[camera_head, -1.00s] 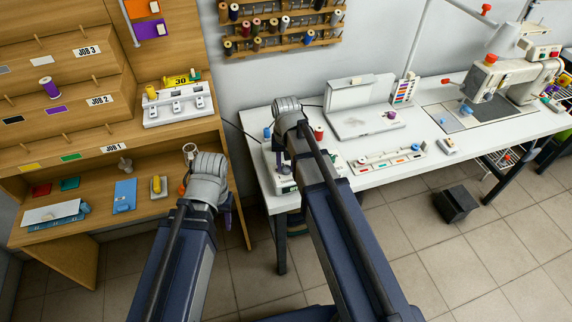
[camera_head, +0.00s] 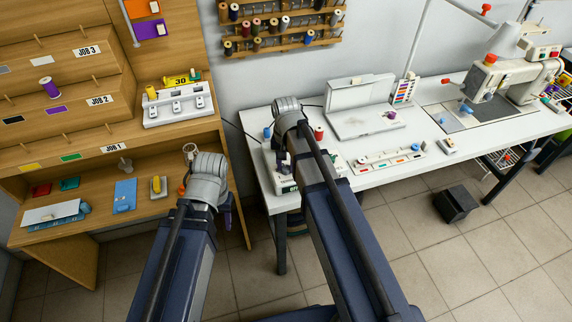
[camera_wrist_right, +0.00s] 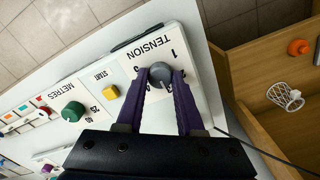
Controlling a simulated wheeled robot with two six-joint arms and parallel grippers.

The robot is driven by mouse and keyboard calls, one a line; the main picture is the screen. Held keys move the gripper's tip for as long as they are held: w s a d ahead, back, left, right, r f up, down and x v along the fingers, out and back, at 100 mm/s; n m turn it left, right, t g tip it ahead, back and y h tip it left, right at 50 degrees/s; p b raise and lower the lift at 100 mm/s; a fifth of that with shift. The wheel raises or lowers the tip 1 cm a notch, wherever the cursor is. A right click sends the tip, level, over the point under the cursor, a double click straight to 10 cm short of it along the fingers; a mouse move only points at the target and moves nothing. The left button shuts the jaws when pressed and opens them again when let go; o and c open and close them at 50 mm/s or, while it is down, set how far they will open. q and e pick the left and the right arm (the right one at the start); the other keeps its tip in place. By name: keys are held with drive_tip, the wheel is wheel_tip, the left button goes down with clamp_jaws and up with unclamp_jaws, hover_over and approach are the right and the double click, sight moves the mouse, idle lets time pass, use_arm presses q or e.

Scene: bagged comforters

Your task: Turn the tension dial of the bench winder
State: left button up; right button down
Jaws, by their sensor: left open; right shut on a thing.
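The bench winder (camera_head: 285,184) is a white machine at the left end of the white table, partly hidden by my right arm. Its tension dial (camera_wrist_right: 160,73) is a grey round knob on a white panel marked TENSION with numbers around it. My right gripper (camera_wrist_right: 160,78) has its two purple fingers shut on the dial, one on each side. My left gripper (camera_head: 228,214) hangs in front of the wooden shelf unit, mostly hidden by its own wrist; its visible purple finger holds nothing that I can see, and it is open.
On the winder's panel are a yellow START button (camera_wrist_right: 110,92) and a green METRES knob (camera_wrist_right: 73,111). A red spool (camera_head: 319,133) stands close to my right arm. The wooden shelf unit (camera_head: 235,190) is at the left. A black pedal (camera_head: 455,203) lies on the tiled floor.

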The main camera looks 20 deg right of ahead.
sight(286, 168)
drive_tip(key=c, duration=0.5)
unclamp_jaws()
drive_tip(key=shift+c, duration=0.2)
drive_tip(key=shift+r, duration=0.1)
wheel_tip(286, 168, up, 8)
drive_tip(key=p, duration=0.8)
drive_tip(key=shift+f, duration=0.2)
drive_tip(key=s+a+n+h, duration=0.1)
drive_tip(key=s+a+n, duration=0.8)
drive_tip(key=s, duration=0.5)
drive_tip(key=shift+s+a, duration=0.35)
drive_tip(key=shift+a, duration=0.5)
